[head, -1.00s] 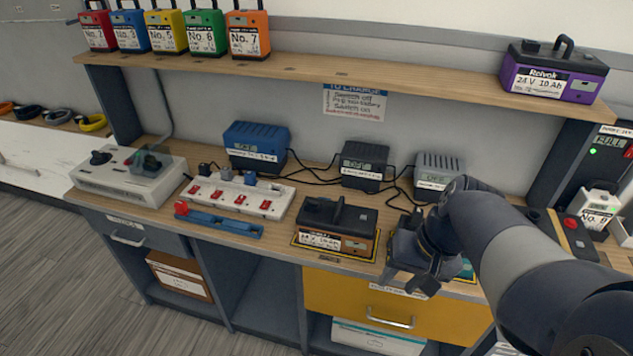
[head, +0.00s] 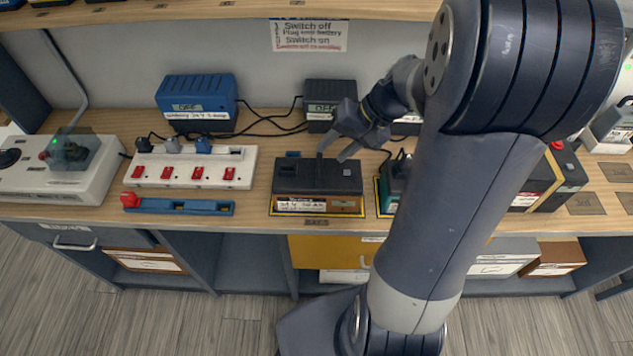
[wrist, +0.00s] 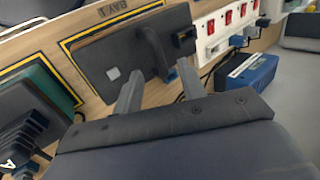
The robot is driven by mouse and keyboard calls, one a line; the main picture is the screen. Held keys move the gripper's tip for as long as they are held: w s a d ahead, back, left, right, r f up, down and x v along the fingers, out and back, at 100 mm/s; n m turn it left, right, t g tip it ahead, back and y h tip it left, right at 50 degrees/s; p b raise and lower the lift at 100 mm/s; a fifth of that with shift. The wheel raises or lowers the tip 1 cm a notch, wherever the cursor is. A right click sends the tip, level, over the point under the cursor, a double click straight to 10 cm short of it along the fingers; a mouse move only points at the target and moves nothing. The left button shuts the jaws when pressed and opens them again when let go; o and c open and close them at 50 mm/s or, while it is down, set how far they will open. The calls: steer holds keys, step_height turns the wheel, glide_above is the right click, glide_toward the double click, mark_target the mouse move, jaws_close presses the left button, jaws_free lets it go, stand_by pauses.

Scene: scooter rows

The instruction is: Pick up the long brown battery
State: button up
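The long brown battery (head: 318,203) has a black top and a brown front with a white label. It lies in a yellow-bordered bay on the bench. Its top and raised black handle show in the wrist view (wrist: 120,62). My gripper (head: 333,158) is open and empty, over the back part of the battery. In the wrist view my gripper (wrist: 160,70) has its two fingers apart, pointing at the handle, which lies roughly between them. I cannot tell whether a finger touches it.
A teal battery (head: 387,190) sits close on the right, partly behind my arm. A power strip (head: 190,167) and a blue tray (head: 185,207) are on the left. A blue charger (head: 196,105) and a black charger (head: 325,103) with cables stand behind. A shelf (head: 220,10) runs above.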

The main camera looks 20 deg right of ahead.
mark_target(321, 163)
steer(key=x, duration=0.5)
steer(key=shift+p, duration=0.3)
steer(key=shift+s, duration=0.1)
steer(key=shift+c, duration=0.5)
jaws_close()
steer(key=shift+r, duration=0.1)
stand_by(0.4)
